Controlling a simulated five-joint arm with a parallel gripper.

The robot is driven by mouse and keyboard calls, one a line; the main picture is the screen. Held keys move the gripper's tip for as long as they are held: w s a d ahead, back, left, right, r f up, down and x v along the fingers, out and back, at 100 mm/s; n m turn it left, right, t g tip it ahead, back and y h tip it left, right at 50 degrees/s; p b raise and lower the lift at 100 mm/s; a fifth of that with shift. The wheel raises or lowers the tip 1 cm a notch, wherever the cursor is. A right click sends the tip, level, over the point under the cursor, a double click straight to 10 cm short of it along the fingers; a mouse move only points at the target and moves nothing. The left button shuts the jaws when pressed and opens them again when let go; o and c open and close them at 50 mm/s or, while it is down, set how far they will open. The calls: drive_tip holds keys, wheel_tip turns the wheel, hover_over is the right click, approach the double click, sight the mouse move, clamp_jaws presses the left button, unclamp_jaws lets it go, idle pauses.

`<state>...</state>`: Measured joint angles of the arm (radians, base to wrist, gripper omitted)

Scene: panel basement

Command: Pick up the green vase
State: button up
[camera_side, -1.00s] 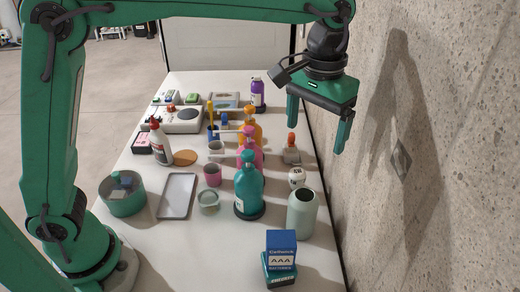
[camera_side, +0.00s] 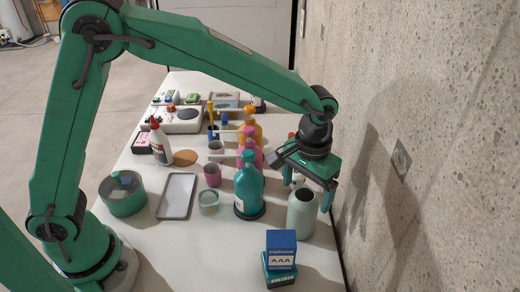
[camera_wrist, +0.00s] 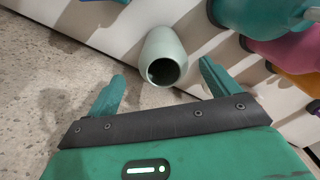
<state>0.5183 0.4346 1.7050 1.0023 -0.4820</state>
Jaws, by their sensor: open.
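The pale green vase (camera_side: 301,217) stands upright on the table near its right edge, its dark round mouth open at the top. In the wrist view the vase (camera_wrist: 164,40) lies just beyond the fingertips, its mouth facing the camera between them. My gripper (camera_side: 305,193) is open and empty, low over the table behind or above the vase; its fingers are partly hidden in the side view. In the wrist view my gripper (camera_wrist: 163,70) has one finger on each side of the vase's mouth, and no contact shows.
A teal pump bottle (camera_side: 249,189) stands close left of the vase, with pink (camera_side: 250,150) and orange (camera_side: 252,131) bottles behind. Blue and teal battery boxes (camera_side: 281,252) are stacked in front. A concrete wall (camera_side: 430,120) rises along the right. A grey tray (camera_side: 177,195) lies left.

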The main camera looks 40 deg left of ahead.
sight(302, 210)
drive_tip(key=shift+f, duration=1.3)
drive_tip(key=shift+f, duration=0.1)
drive_tip(key=shift+a+f, duration=0.2)
drive_tip(key=shift+f, duration=2.3)
drive_tip(key=shift+c, duration=0.2)
drive_tip(key=shift+r, duration=0.1)
drive_tip(key=c, duration=1.3)
drive_tip(key=shift+o, duration=0.2)
wheel_tip(302, 210, up, 10)
